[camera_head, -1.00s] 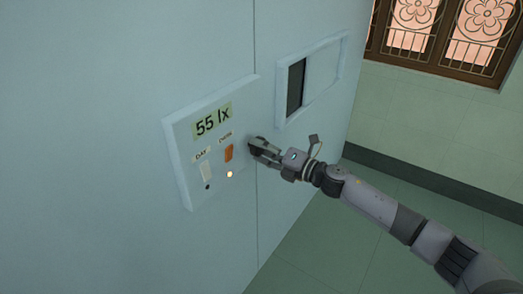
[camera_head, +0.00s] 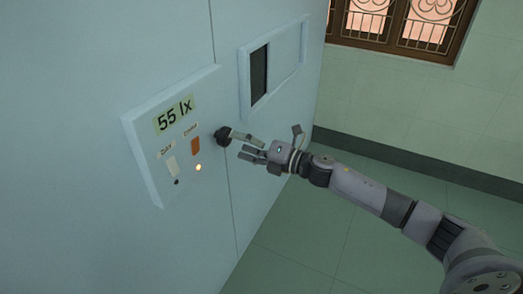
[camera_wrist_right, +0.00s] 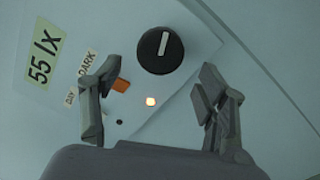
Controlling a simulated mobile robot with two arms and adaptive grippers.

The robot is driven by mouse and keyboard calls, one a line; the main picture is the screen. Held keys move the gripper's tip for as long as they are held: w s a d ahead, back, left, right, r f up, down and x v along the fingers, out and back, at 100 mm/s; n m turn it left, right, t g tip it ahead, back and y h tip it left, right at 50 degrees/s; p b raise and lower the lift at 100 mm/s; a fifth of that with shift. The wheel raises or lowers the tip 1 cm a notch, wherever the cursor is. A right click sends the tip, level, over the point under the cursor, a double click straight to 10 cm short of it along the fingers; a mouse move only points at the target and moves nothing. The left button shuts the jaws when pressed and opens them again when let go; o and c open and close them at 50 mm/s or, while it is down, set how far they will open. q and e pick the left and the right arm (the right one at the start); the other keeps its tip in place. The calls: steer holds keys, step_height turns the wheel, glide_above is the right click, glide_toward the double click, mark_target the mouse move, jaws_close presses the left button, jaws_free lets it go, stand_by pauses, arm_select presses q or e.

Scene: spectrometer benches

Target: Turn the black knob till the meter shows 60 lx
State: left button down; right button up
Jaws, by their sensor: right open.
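The black knob (camera_head: 223,136) sits on the right side of a pale control panel (camera_head: 153,187) on the wall. In the right wrist view the knob (camera_wrist_right: 160,50) is round with a white pointer line. The meter (camera_head: 174,115) above the switches reads 55 lx, and the wrist view shows the same reading (camera_wrist_right: 44,53). My right gripper (camera_head: 247,145) is open and empty, its fingers pointing at the knob. In the wrist view the knob lies beyond the fingertips, between them and clear of both. My left gripper is not in view.
A lit lamp (camera_head: 198,167) glows below the orange one. A framed dark opening (camera_head: 259,75) is at upper right. The floor (camera_head: 310,240) at right looks clear.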

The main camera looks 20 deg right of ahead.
steer(key=v, duration=0.7)
stand_by(0.4)
steer(key=s+d+f+m+h+p, duration=0.1)
steer(key=s+d+f+m+h, duration=0.3)
steer(key=f, duration=0.6)
steer(key=w+d+f+m+g+h+p, duration=0.1)
steer(key=d+f+m+h, duration=0.15)
steer(key=f+m, duration=0.6)
steer(key=s+d+f+m+h, duration=0.2)
steer(key=d+f+m+h, duration=0.15)
steer(key=f, duration=0.85)
steer(key=s+a+f+m+g+h+p, duration=0.15)
steer(key=s+f+m+g, duration=0.25)
steer(key=s+f, duration=0.75)
steer(key=s+a+f+m+g, duration=0.3)
steer(key=s+f+m, duration=0.1)
steer(key=s+f, duration=0.7)
steer(key=s+a+f+m+g, duration=0.1)
steer(key=s+a, duration=0.2)
steer(key=s, duration=0.4)
steer(key=s+a+f+m+g, duration=0.1)
steer(key=s+a+f+g, duration=0.1)
steer(key=s, duration=0.6)
steer(key=s+a+f+m+g+p, duration=0.1)
steer(key=s+a, duration=0.3)
steer(key=s, duration=0.4)
steer(key=shift+f+m+g, duration=0.5)
steer(key=shift+f+g, duration=0.1)
steer(key=shift+f, duration=0.05)
